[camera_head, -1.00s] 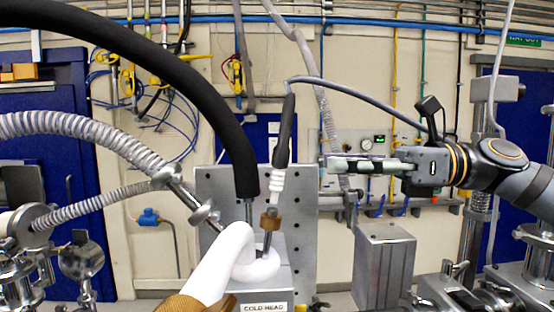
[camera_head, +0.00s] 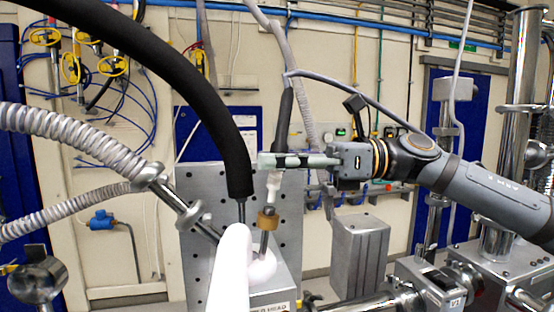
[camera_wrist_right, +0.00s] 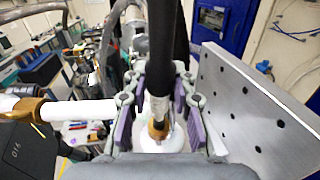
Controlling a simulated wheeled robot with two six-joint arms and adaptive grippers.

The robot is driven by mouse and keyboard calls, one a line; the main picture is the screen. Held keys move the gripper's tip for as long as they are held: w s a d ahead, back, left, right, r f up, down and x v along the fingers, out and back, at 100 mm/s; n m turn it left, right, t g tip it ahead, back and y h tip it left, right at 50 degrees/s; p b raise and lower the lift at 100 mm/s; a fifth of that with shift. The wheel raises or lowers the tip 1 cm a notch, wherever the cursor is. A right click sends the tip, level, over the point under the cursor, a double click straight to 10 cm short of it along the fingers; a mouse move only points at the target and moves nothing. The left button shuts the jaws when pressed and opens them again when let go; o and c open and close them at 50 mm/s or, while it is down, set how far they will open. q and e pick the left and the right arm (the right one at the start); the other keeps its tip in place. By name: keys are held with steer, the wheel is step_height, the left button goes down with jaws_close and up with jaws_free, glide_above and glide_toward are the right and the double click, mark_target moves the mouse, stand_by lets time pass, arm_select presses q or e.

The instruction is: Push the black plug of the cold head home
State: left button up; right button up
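The black plug (camera_head: 285,118) stands nearly upright, with a grey cable at its top and a pale sleeve below. Under that is a brass collar (camera_head: 267,219) on the cold head (camera_head: 284,295), whose label partly shows at the bottom edge. My right gripper (camera_head: 268,161) reaches in from the right, its fingers level with the plug's lower end and hiding part of it. In the right wrist view the black plug (camera_wrist_right: 161,45) runs between the purple-padded fingers of the right gripper (camera_wrist_right: 158,105). The fingers stand apart with gaps beside it. My left gripper is not in view.
A thick black hose (camera_head: 205,98) arches close left of the plug. A perforated metal plate (camera_head: 195,185) stands behind. A white pipe (camera_head: 231,270) rises in front, a ribbed metal hose (camera_head: 75,137) lies left, and a grey box (camera_head: 360,250) stands right.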

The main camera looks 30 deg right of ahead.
mark_target(275, 180)
steer(key=shift+c, duration=1.1)
steer(key=shift+f, duration=0.1)
steer(key=f, duration=0.1)
steer(key=f+b, duration=0.2)
steer(key=shift+a, duration=0.25)
steer(key=shift+r, duration=0.15)
steer(key=o, duration=1)
steer(key=shift+d, duration=0.1)
